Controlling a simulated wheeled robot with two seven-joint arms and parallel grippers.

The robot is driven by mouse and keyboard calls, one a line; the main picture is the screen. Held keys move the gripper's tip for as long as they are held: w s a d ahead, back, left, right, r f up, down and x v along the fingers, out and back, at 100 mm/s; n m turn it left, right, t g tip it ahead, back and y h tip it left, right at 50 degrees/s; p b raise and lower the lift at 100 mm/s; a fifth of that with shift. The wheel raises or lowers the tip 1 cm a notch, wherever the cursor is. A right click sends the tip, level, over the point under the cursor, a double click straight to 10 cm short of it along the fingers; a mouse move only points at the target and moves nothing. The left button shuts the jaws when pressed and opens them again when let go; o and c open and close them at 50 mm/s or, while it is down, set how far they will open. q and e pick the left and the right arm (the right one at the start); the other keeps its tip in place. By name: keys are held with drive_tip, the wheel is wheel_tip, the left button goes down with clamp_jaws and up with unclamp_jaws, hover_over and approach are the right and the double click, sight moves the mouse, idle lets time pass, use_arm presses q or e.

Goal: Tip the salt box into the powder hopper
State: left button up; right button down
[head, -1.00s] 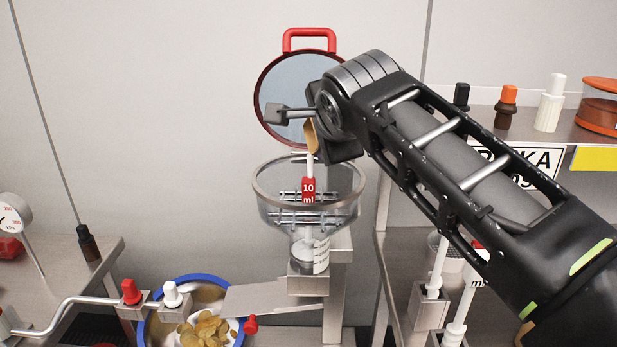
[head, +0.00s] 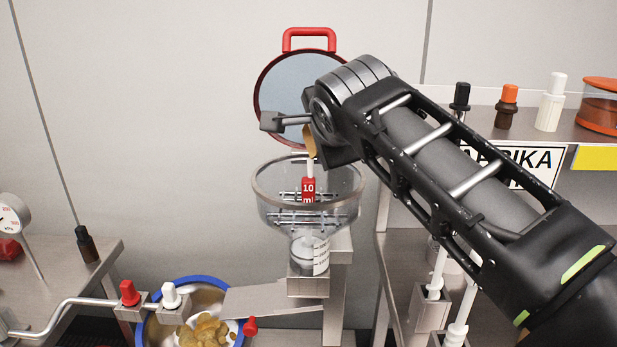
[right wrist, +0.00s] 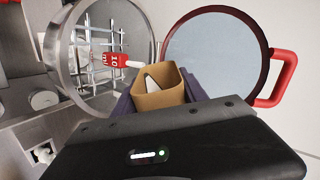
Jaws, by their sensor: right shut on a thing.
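The tan salt box (head: 310,143) is held by my right gripper (head: 313,136) just above the back rim of the powder hopper (head: 262,205). In the right wrist view the box (right wrist: 163,100) sits between the fingers, its open end showing something pale inside. The box looks tilted; I cannot tell whether salt is leaving it. The hopper is a clear bowl with a metal grid. A red "10 ml" tag (head: 308,189) on a white stem is at the grid. The round lid (head: 285,85) with a red handle stands open behind. My left gripper is out of view.
A drum with a blue rim (head: 205,279) holding chips is at lower left, with a metal chute (head: 265,300) beside it. At right a shelf carries several bottles (head: 549,103) and a PAPRIKA sign. My right forearm hides part of that stand.

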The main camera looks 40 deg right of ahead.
drive_tip(key=shift+a+f+b, duration=0.1)
drive_tip(key=shift+f+b, duration=0.2)
drive_tip(key=shift+b, duration=0.1)
idle(0.7)
drive_tip(key=shift+m+y, duration=0.5)
drive_tip(key=shift+y, duration=0.2)
drive_tip(key=r+p, duration=0.4)
drive_tip(key=d+r+p, duration=0.1)
drive_tip(key=r+p, duration=0.1)
drive_tip(key=shift+s, duration=0.1)
drive_tip(key=shift+s+d+t, duration=0.15)
drive_tip(key=shift+s+t, duration=0.05)
drive_tip(key=shift+t, duration=0.1)
drive_tip(key=shift+s+f+m, duration=0.1)
drive_tip(key=shift+f+m, duration=0.2)
drive_tip(key=shift+w, duration=0.25)
drive_tip(key=shift+s, duration=0.1)
drive_tip(key=shift+r, duration=0.1)
